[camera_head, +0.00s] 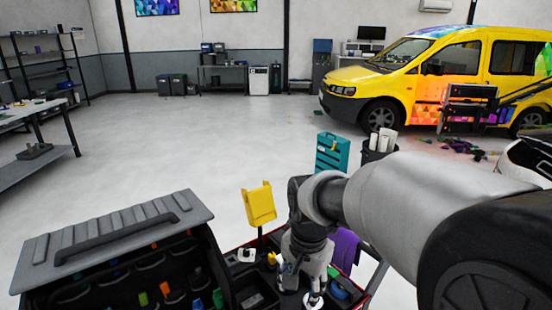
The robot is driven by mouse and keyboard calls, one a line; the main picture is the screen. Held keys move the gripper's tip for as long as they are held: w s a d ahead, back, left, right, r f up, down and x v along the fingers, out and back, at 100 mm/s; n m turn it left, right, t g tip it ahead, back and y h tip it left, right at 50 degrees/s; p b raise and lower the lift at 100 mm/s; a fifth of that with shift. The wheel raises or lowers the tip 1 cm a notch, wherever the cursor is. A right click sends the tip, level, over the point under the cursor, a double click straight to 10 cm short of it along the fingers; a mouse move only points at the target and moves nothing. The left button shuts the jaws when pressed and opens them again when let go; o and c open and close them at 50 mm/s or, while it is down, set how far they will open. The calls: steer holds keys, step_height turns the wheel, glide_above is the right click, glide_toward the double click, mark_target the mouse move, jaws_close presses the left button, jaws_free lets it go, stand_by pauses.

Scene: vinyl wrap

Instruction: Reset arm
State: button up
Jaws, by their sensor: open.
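My arm reaches in from the lower right, and its end bends down over a red-edged tool cart (372,290). My gripper (302,283) points down among small items on the cart. It is open, with nothing seen held between its fingers. Its fingertips are hard to make out against the cart's clutter.
An open black tool case (110,235) with several coloured tools stands at lower left. A yellow holder (259,204), a purple cloth (345,250) and a teal box (332,153) are close to the arm. A yellow van (430,75) stands behind. The middle floor is clear.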

steer(key=s+d+r+n+t, duration=0.1)
steer(key=s+d+r+n, duration=0.2)
steer(key=s, duration=0.7)
steer(key=s+d+r+n+t, duration=0.2)
steer(key=s+d+r+n, duration=0.1)
steer(key=s, duration=0.7)
steer(key=d+n, duration=0.1)
steer(key=d, duration=0.1)
steer(key=shift+d+r+n, duration=0.15)
steer(key=shift+d+n, duration=0.15)
steer(key=shift+d, duration=0.05)
